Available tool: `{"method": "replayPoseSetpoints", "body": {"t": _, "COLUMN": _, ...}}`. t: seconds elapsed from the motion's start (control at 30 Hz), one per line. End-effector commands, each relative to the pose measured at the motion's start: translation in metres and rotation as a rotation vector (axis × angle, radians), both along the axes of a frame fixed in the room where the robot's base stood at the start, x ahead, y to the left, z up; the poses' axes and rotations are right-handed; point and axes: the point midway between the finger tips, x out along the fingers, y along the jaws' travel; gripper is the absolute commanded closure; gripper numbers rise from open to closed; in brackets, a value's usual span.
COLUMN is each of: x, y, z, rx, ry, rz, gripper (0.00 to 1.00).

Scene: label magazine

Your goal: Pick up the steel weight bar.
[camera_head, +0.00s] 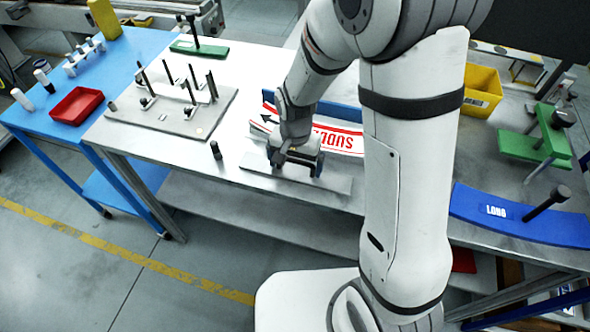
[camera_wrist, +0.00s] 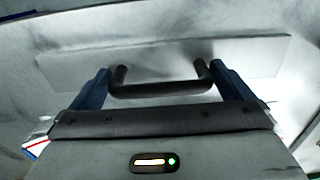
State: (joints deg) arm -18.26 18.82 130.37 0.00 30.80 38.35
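The steel weight bar (camera_head: 333,183) is a flat grey plate lying near the front edge of the metal table, under my gripper. In the wrist view the bar (camera_wrist: 160,58) spans the upper middle, with a dark U-shaped handle (camera_wrist: 160,91) standing on it. My gripper (camera_head: 297,162) is low over the bar. In the wrist view my gripper (camera_wrist: 162,88) has its two blue fingers wide apart, one beyond each end of the handle. Whether a finger touches the handle is hard to tell.
A white sign with red letters (camera_head: 345,138) lies just behind the bar. A grey plate with upright pins (camera_head: 172,112) is to the left, with a small dark peg (camera_head: 216,150) between. A blue LONG piece (camera_head: 520,222) and yellow bin (camera_head: 482,92) are at right.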

Motion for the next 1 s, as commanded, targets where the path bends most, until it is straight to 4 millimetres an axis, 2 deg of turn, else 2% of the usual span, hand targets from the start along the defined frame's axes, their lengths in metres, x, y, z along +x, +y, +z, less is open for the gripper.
{"method": "replayPoseSetpoints", "body": {"t": 0.07, "x": 0.0001, "y": 0.0002, "z": 0.0001, "rx": 0.0, "ry": 0.0, "rz": 0.0, "gripper": 0.07}}
{"method": "replayPoseSetpoints", "body": {"t": 0.9, "x": -0.0001, "y": 0.0016, "z": 0.0007, "rx": 0.0, "ry": 0.0, "rz": 0.003, "gripper": 0.75}}
{"method": "replayPoseSetpoints", "body": {"t": 1.0, "x": 0.001, "y": 0.002, "z": 0.0023, "rx": 0.002, "ry": -0.004, "rz": 0.003, "gripper": 0.77}}
